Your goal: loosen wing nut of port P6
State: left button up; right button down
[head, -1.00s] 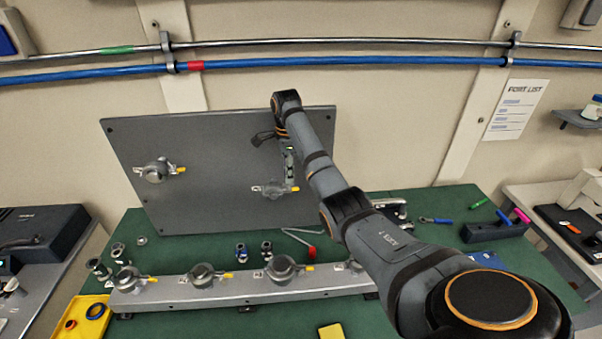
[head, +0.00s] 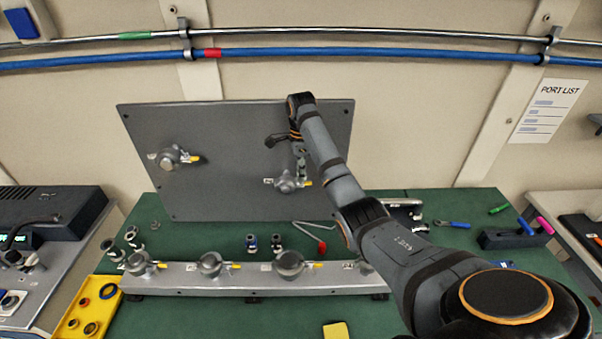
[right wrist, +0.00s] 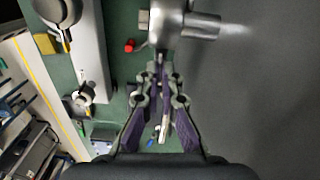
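The upright grey panel (head: 230,130) carries a clamped port at its left (head: 172,157) and another at its lower right (head: 289,182). I cannot read their labels, so I cannot tell which is P6. My right gripper (head: 301,168) points down at the upper right side of the lower right port. In the right wrist view, the right gripper (right wrist: 161,72) has its fingertips close together, right at the metal port (right wrist: 170,22). A small part, perhaps its wing nut, is at the tips; its grip is unclear. A dark handle (head: 278,140) shows left of the wrist. My left gripper is out of view.
A grey rail (head: 225,283) with several clamped ports stands on the green bench (head: 200,235) before the panel. A red-handled tool (head: 318,243) and small fittings (head: 263,243) lie between. A yellow tray (head: 90,312) is at front left.

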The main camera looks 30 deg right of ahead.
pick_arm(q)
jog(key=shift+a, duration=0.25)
pick_arm(e)
jog(key=shift+n, duration=0.9)
jog(key=n, duration=0.6)
jog(key=shift+f, duration=0.1)
jog(key=n, duration=0.4)
jog(key=shift+n, duration=0.3)
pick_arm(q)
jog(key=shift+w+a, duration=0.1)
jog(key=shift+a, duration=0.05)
pick_arm(e)
jog(key=shift+a+f+n, duration=0.1)
jog(key=shift+n, duration=1.5)
jog(key=shift+s+n, duration=0.1)
jog(key=shift+n, duration=0.2)
jog(key=c, duration=1.6)
grip_release()
jog(key=shift+o, duration=0.2)
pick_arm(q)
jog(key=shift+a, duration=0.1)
